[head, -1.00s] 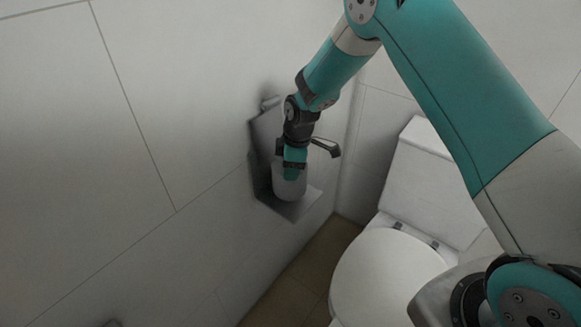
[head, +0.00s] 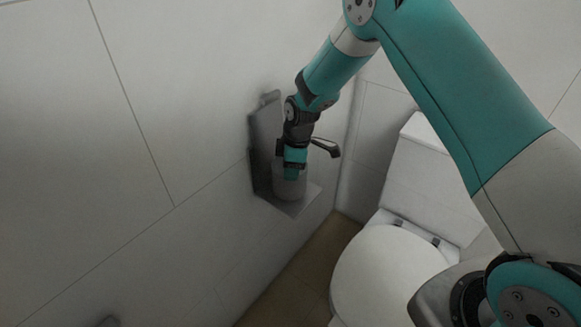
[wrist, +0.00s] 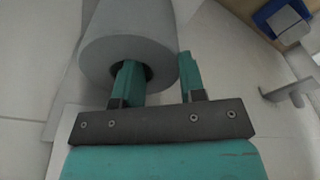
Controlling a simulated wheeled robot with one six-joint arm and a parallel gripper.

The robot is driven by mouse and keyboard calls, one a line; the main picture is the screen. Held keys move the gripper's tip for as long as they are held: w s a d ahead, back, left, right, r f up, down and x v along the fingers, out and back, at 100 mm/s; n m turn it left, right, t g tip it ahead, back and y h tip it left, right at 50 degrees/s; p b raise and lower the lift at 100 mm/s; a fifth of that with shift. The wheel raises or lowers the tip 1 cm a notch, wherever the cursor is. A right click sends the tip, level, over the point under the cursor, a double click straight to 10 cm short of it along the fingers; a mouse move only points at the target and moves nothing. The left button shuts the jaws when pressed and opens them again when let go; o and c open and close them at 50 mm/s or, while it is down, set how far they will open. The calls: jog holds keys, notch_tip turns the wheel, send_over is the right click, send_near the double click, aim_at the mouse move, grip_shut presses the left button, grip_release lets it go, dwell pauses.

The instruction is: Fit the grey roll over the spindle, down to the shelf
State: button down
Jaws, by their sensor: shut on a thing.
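The grey roll (head: 289,188) stands upright at the metal wall shelf (head: 296,208), below my gripper (head: 293,172). In the wrist view the roll (wrist: 118,35) fills the upper left. My gripper (wrist: 159,72) is shut on the roll's wall, one finger inside the core hole and the other outside. The spindle cannot be seen; the roll and gripper cover that spot. The roll's lower end is over the shelf plate; I cannot tell whether it touches.
The holder's back plate (head: 264,135) is against the tiled wall, close to the left of my gripper. A dark lever-like part (head: 326,147) juts out to the right. A white toilet (head: 385,275) stands at the right, with brown floor between.

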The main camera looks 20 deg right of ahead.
jog(key=shift+f+b, duration=0.4)
jog(key=shift+f, duration=0.25)
jog(key=c, duration=0.6)
grip_release()
jog(key=r, duration=0.5)
jog(key=d+r, duration=0.1)
jog(key=r, duration=0.5)
jog(key=d+r+b, duration=0.1)
jog(key=r, duration=0.5)
jog(key=shift+s+d+r, duration=0.15)
jog(key=shift+s+d, duration=0.05)
jog(key=shift+s, duration=0.15)
